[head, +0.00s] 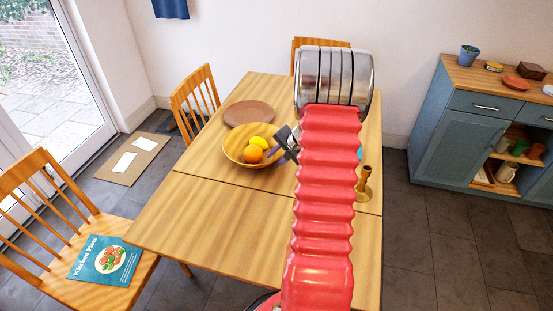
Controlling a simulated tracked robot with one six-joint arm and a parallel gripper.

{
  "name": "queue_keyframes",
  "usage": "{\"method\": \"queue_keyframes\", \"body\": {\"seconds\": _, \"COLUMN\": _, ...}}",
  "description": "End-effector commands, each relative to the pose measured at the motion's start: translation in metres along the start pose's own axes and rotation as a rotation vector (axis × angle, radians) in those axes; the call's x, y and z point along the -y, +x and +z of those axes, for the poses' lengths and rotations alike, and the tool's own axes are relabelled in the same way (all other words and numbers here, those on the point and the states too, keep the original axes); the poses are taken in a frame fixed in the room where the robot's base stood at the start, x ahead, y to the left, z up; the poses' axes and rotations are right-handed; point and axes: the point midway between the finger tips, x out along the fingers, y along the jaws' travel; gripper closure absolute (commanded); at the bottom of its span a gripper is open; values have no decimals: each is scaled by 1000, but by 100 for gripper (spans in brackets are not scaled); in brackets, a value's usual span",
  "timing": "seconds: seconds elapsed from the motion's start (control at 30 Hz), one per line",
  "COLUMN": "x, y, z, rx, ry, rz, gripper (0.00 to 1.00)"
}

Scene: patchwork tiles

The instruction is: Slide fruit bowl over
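The fruit bowl (233,154) is round and yellow-wood coloured. It stands upright on the wooden table (205,205), left of my arm, and holds an orange (252,154) and yellow fruit (262,143). My gripper (284,144) is dark and small in the head view, at the bowl's right rim. It overlaps the rim in the picture; I cannot tell whether it touches or grips it. My red arm and its metal joint hide part of the table to the right of the bowl.
A round brown mat (249,113) lies just behind the bowl. A brass candlestick (364,186) stands right of my arm, with a partly hidden teal item (359,154) behind it. Chairs (197,98) surround the table. The front of the table is clear.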

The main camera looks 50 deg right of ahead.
Motion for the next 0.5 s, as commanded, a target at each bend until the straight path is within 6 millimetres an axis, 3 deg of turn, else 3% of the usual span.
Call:
{"method": "queue_keyframes", "body": {"seconds": 0.4, "x": 0, "y": 0, "z": 0, "rx": 0, "ry": 0, "rz": 0, "gripper": 100}}
{"method": "queue_keyframes", "body": {"seconds": 0.5, "x": 0, "y": 0, "z": 0, "rx": 0, "ry": 0, "rz": 1, "gripper": 100}}
